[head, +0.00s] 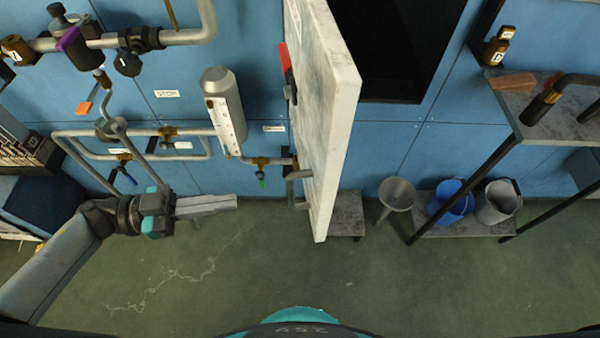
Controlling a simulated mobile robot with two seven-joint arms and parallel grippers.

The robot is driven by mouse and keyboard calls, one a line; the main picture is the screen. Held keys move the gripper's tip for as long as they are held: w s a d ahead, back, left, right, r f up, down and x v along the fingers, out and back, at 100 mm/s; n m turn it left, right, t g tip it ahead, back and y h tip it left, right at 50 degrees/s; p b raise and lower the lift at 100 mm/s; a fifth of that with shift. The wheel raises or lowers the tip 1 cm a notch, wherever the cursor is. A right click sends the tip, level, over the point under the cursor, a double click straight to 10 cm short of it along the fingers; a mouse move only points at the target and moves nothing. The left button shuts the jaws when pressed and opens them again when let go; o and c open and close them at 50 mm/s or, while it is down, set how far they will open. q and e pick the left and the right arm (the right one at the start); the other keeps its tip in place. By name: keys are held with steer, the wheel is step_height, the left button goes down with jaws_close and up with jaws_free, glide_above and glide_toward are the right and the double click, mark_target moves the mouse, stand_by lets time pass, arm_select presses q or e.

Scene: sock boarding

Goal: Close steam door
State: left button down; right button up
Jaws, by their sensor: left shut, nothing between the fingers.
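The steam door (328,110) is a thick whitish panel standing wide open, seen nearly edge-on in the middle of the head view. It swings out from the blue wall beside a dark opening (385,50). A red-and-black handle (287,70) shows on the door's left face. My left gripper (236,202) is shut and empty, left of the door's lower part and apart from it. Its fingers point right, toward the door. My right gripper is not in view.
Pipes with valves and a grey cylinder (222,105) run along the wall at left. At right stands a dark-legged table (560,118); a funnel (396,195), a blue bucket (451,202) and a grey bucket (497,203) are low by the wall. The green floor in front is clear.

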mark_target(318, 189)
arm_select(q)
steer(key=d, duration=0.4)
steer(key=w+d, duration=0.1)
steer(key=d, duration=0.4)
steer(key=w+d, duration=0.1)
steer(key=d, duration=0.3)
steer(key=shift+w+d+b, duration=0.2)
steer(key=shift+b, duration=0.1)
